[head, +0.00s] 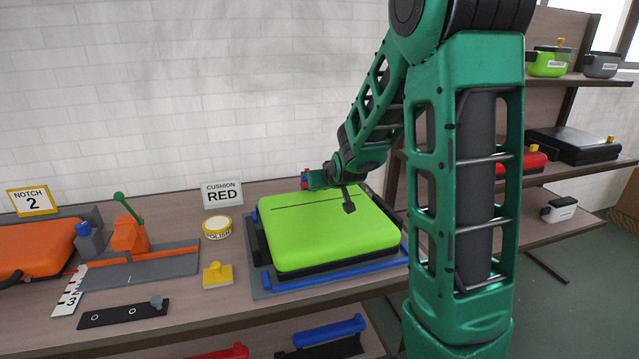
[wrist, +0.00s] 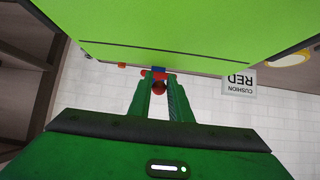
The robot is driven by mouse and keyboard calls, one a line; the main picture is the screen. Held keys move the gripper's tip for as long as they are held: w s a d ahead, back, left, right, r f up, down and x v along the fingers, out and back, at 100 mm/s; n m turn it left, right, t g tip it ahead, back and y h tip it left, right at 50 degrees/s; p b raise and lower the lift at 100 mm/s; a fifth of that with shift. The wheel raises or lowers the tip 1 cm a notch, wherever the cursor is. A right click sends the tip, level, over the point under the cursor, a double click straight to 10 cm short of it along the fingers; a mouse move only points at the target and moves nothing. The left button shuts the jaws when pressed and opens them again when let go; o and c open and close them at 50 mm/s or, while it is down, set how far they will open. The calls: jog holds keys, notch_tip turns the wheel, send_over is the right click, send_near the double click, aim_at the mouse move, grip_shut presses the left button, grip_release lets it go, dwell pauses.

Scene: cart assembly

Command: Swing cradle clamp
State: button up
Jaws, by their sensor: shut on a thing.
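A lime-green case or cushion (head: 330,228) lies in a cradle (head: 262,283) with a dark grey base and blue edge bars. The red and blue clamp part (head: 304,178) is at the cradle's back edge, mostly hidden by my gripper (head: 312,182). In the wrist view my gripper (wrist: 160,84) has its green fingers closed around the clamp's red and blue end (wrist: 158,74), right beside the edge of the lime-green case (wrist: 180,25). I cannot tell from these views how far the clamp is turned.
A "CUSHION RED" sign (head: 222,194) and a yellow-rimmed round tin (head: 216,228) stand left of the cradle. A yellow block (head: 217,275) is in front of the tin. An orange fixture with a green lever (head: 128,230) is further left. Shelves (head: 560,168) stand at right.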

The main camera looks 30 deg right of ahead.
jog(key=shift+s+a+f, duration=0.15)
jog(key=shift+s+f, duration=0.05)
jog(key=shift+f, duration=0.45)
jog(key=o, duration=0.9)
jog(key=shift+s+r, duration=0.3)
jog(key=shift+r, duration=0.1)
jog(key=v, duration=0.9)
jog(key=shift+s+a+r, duration=0.15)
jog(key=shift+s, duration=0.15)
